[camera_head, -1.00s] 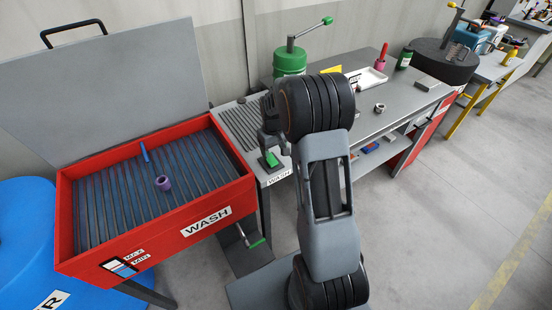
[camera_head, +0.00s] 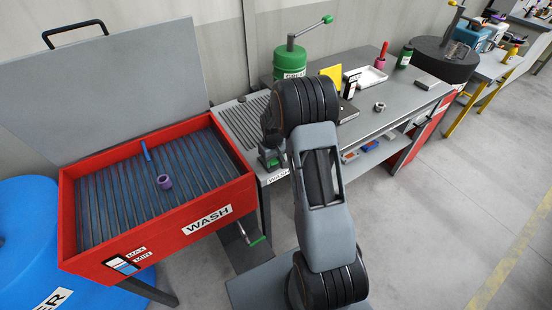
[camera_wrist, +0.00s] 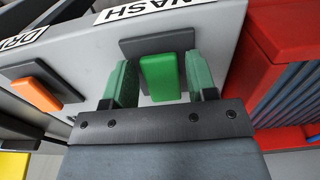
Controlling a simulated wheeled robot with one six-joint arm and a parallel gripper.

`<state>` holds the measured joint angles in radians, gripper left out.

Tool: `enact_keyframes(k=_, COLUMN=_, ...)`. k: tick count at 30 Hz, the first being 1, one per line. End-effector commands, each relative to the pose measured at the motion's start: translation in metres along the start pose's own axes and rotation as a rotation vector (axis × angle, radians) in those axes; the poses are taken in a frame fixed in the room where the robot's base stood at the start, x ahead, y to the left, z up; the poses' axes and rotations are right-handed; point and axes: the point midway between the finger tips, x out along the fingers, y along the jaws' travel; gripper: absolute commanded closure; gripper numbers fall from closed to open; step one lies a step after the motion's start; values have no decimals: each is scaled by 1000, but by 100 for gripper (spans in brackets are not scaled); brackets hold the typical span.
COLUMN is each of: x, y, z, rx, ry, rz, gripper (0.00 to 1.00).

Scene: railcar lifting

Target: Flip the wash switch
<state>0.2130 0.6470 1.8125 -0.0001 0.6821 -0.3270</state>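The wash switch (camera_wrist: 161,76) is a green rocker on a dark plate, beside an upside-down WASH label (camera_wrist: 138,10) in the wrist view. My gripper (camera_wrist: 159,88) is open, with one green finger on each side of the switch and a narrow gap on both sides. Nothing is held. In the head view, my gripper (camera_head: 270,157) is over the left end of the grey bench, above the WASH label there. My arm hides most of the switch area in that view.
An orange switch (camera_wrist: 36,94) with a DRY label is left of the green one in the wrist view. The red wash basin (camera_head: 180,229) stands left of the bench, holding a purple cup (camera_head: 165,182) and a blue stick. A green canister (camera_head: 290,62) stands behind my arm.

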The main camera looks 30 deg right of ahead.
Motion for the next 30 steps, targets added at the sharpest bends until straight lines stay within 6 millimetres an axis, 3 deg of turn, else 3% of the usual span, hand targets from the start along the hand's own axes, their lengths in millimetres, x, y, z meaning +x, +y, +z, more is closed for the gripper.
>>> enact_keyframes(k=12, x=0, y=0, z=0, rx=0, ry=0, rz=0, gripper=85)
enact_keyframes(k=30, x=-5, y=0, z=-8, rx=-1, ry=-326, rz=0, gripper=85)
